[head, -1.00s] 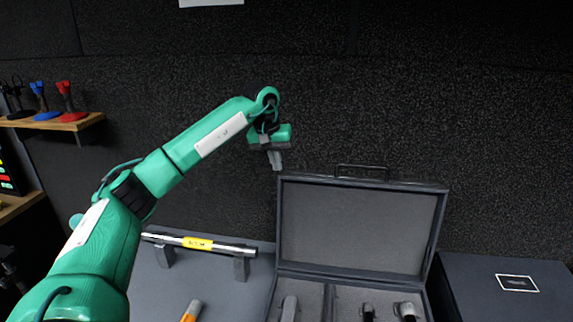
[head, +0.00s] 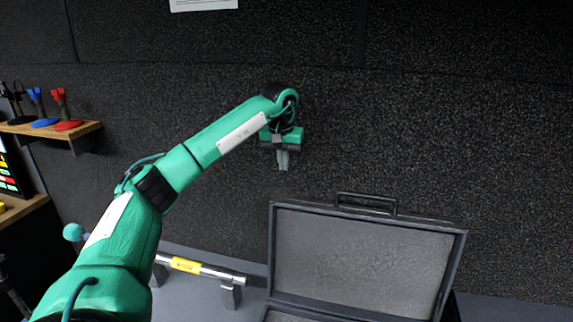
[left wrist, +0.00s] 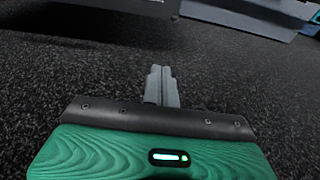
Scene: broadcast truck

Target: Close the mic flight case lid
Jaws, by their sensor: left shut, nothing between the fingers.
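The mic flight case lid (head: 362,262) stands open and upright at the lower middle of the head view, its grey lined inside facing me and a dark handle (head: 366,203) on its top edge. Only a strip of the case base (head: 285,316) shows at the bottom edge; the rest is out of frame. My left gripper (head: 283,166) is shut and empty, fingers pointing down, above the lid's top left corner and apart from it. The left wrist view also shows its closed fingers (left wrist: 163,75). My right gripper is not in view.
A metal bar with a yellow label (head: 186,265) rests on stands at the lower left. A wooden shelf (head: 85,131) with blue and red stands is on the left. A dark textured wall (head: 450,120) fills the back; the space above the lid is clear.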

